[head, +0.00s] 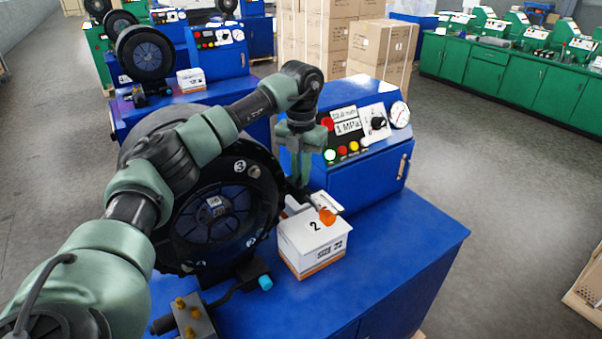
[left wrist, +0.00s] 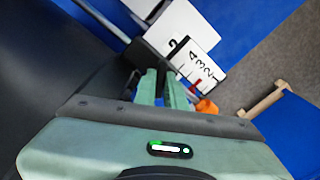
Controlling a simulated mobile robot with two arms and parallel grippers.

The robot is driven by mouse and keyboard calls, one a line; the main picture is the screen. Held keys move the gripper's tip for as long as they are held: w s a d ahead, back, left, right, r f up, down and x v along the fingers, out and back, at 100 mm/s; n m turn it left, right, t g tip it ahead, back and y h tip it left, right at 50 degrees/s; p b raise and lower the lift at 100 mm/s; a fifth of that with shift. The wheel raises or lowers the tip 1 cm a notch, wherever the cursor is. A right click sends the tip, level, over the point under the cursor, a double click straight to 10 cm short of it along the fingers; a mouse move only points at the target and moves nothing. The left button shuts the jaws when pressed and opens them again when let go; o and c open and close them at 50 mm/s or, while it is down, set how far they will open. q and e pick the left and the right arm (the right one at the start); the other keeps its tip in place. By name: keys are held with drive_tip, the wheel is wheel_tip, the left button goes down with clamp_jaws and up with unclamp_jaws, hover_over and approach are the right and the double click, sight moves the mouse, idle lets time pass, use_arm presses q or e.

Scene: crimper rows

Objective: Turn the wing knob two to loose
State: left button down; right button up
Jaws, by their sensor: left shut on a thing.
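My left gripper (head: 300,192) reaches down between the black crimper head and the control cabinet, behind a white box. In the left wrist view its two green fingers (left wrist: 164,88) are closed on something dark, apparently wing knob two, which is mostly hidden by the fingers. Beside the fingertips are a white "2" label (left wrist: 174,44) and a white card with the scale 4 3 2 1 (left wrist: 197,64), with a red mark near its low end. An orange ball (left wrist: 206,107) lies just right of the fingers; it also shows in the head view (head: 327,216). My right gripper is not in view.
The black crimper head (head: 222,205) stands left of the gripper on a blue bench (head: 400,250). The white box (head: 315,245) stands in front. The blue control cabinet (head: 365,180) with gauge and buttons is behind to the right. The bench's right part is clear.

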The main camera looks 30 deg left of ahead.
use_arm(q)
drive_tip(key=n, duration=0.6)
drive_tip(key=shift+r+n, duration=0.1)
drive_tip(key=shift+n, duration=0.2)
drive_tip(key=n, duration=0.4)
drive_tip(key=shift+n, duration=0.4)
drive_tip(key=c, duration=1.5)
unclamp_jaws()
